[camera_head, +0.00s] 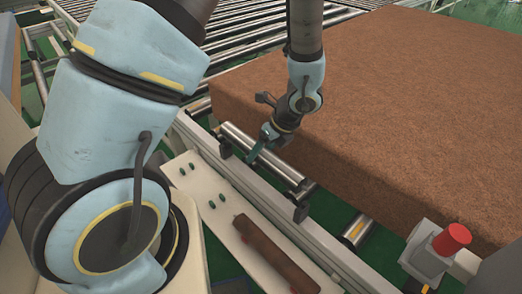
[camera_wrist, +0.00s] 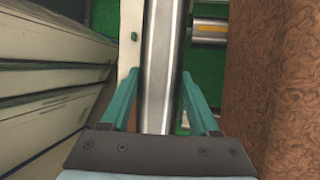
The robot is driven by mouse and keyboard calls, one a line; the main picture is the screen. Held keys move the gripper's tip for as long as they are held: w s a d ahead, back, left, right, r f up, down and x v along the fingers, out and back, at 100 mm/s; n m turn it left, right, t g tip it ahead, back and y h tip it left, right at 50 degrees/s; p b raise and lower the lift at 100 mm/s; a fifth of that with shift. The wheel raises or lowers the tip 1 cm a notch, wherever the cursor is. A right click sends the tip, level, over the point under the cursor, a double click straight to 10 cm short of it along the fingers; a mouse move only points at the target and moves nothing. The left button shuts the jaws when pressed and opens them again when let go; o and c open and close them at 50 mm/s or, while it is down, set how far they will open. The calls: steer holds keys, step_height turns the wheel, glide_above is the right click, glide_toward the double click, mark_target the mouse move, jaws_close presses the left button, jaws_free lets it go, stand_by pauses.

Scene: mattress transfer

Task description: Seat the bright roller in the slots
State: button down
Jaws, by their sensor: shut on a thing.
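The bright roller (camera_head: 279,168) is a shiny steel cylinder lying lengthwise along the conveyor's side rail. My gripper (camera_head: 254,156) is shut on it near its middle, from above. In the wrist view the roller (camera_wrist: 158,70) runs up between my two teal fingers (camera_wrist: 160,95). The black slot brackets stand on the rail, one near the roller's far end (camera_head: 224,148) and one near its near end (camera_head: 300,211). The roller's ends are close to both brackets. I cannot tell whether they sit down in the slots.
A large brown mattress (camera_head: 400,90) lies on the conveyor just right of the roller. A dark brown roller (camera_head: 275,255) rests on the pale shelf (camera_head: 200,190) in front. A red button on a grey box (camera_head: 452,240) stands at the right. Another steel roller (camera_head: 357,230) shows beyond the rail.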

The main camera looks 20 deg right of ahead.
steer(key=shift+f+b, duration=2.35)
steer(key=shift+f, duration=0.5)
steer(key=shift+f+b, duration=1.15)
steer(key=shift+f, duration=0.4)
steer(key=shift+c, duration=0.2)
jaws_free()
steer(key=v, duration=1)
steer(key=shift+s+d+r, duration=0.15)
steer(key=shift+r, duration=0.2)
